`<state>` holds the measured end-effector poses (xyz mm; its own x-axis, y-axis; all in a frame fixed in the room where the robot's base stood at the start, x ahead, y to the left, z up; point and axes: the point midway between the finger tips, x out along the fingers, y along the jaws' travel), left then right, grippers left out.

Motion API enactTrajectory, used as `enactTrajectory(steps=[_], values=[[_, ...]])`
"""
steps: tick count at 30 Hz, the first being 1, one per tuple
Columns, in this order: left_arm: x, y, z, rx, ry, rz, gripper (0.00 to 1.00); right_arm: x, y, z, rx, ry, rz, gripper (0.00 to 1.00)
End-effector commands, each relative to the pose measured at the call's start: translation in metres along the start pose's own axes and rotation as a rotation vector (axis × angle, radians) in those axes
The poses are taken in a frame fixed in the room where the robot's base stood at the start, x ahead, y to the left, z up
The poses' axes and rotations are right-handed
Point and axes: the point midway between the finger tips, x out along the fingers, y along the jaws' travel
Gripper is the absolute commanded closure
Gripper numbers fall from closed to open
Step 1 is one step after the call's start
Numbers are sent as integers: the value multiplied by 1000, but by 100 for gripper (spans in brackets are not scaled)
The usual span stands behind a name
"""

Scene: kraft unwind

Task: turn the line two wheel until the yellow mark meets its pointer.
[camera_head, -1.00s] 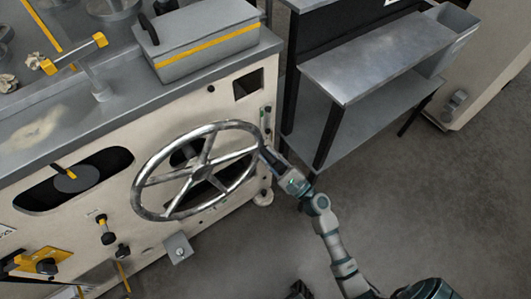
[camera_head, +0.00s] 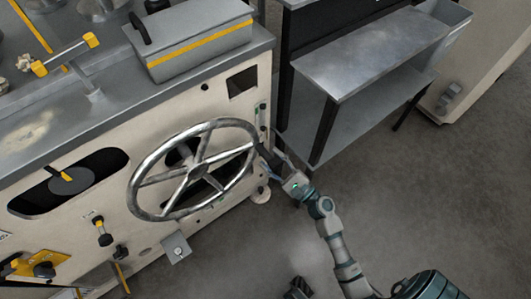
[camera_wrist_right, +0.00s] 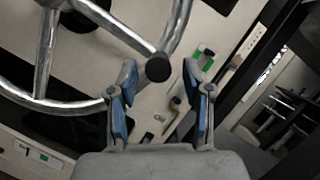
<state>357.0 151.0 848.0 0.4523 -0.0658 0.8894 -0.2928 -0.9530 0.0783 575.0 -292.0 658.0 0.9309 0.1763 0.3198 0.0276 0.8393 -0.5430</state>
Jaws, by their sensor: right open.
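The large metal spoked wheel (camera_head: 196,171) stands on the cream front panel of the machine. It also shows at the upper left of the right wrist view (camera_wrist_right: 45,55). A dark round knob (camera_wrist_right: 158,68) sits at the wheel's rim where a spoke meets it. My right gripper (camera_head: 265,153) is at the right side of the rim. In the wrist view its blue-padded fingers (camera_wrist_right: 160,80) are apart, with the knob just ahead between them; contact cannot be told. I cannot make out a yellow mark or pointer on the wheel. My left gripper is not identifiable.
A grey lidded box with a yellow stripe (camera_head: 200,45) stands on the machine top. A metal shelf table (camera_head: 365,55) is to the right of the machine. Small levers and knobs (camera_head: 102,230) project from the panel left of the wheel. Open floor (camera_head: 440,200) lies at right.

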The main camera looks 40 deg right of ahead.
Motion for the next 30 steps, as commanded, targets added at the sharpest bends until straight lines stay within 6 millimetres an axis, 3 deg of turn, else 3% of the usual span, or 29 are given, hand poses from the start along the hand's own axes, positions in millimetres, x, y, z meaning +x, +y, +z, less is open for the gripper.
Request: enactTrajectory(steps=[6,12,30], values=[[0,0,1,0,-1,0,37,-51,1,-2,1,6,-1,50],[0,0,1,0,-1,0,37,-81,0,-2,0,5,-1,50],[-1,-1,4,-1,-5,0,37,-89,0,-2,-1,2,0,50]])
